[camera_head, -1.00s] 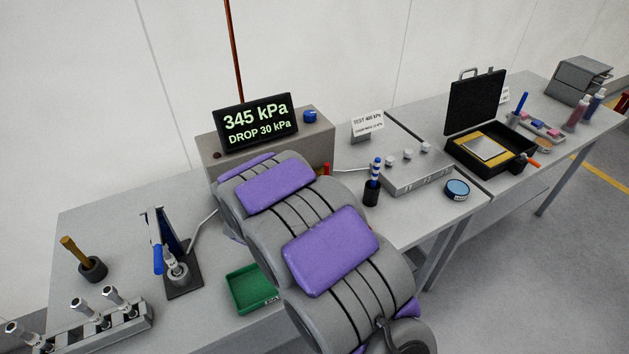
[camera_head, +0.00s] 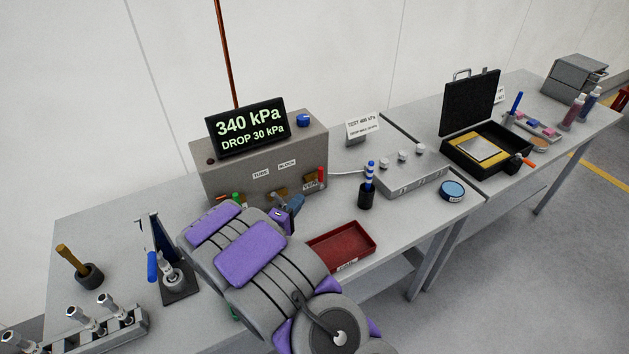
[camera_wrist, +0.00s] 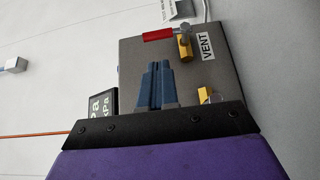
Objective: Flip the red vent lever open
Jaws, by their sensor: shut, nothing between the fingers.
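The red vent lever (camera_head: 321,174) stands upright on a brass valve at the right end of the grey test box's front (camera_head: 240,180). In the wrist view the red lever (camera_wrist: 158,35) lies sideways beside its brass valve body (camera_wrist: 185,46), next to the VENT label (camera_wrist: 206,46). My gripper (camera_head: 298,201) is in front of the box, left of and below the lever. Its blue fingers (camera_wrist: 160,66) are together and empty, pointing toward the valve, with a visible gap between tips and lever. The display (camera_head: 247,125) reads 340 kPa, DROP 30 kPa.
A green lever (camera_head: 236,198) is on the box's left, partly behind my arm. A red tray (camera_head: 341,246) lies at the table's front. A dark cup with a blue-striped tool (camera_head: 367,190) and a grey manifold (camera_head: 413,175) stand to the right.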

